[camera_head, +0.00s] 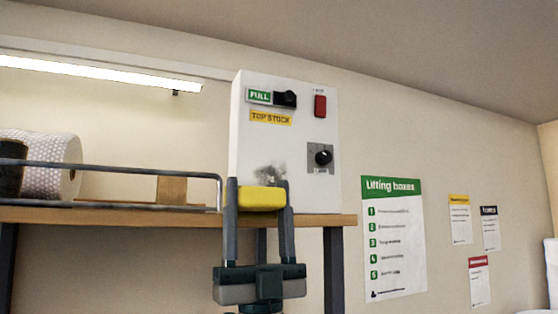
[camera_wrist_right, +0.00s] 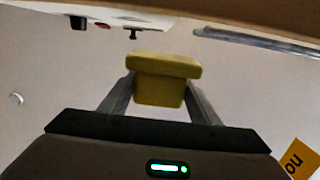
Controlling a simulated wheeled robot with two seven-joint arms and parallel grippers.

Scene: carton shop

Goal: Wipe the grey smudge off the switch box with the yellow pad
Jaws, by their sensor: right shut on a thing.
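The white switch box (camera_head: 245,130) stands upright on a wooden shelf in the head view. The grey smudge (camera_head: 270,173) is a dark blotch low on its front face, and its lower part may be hidden. My right gripper (camera_head: 262,197) is shut on the yellow pad (camera_head: 262,199), which sits just below the smudge in the picture. Whether the pad touches the box I cannot tell. In the right wrist view the pad (camera_wrist_right: 163,80) is between the two fingers. My left gripper is not in view.
The box's front carries a black switch (camera_head: 286,98), a red switch (camera_head: 320,105) and a black knob (camera_head: 323,157). The wooden shelf (camera_head: 130,216) has a metal rail (camera_head: 120,167) on the left, with a white roll (camera_head: 50,165) behind it. Posters (camera_head: 394,240) hang on the right wall.

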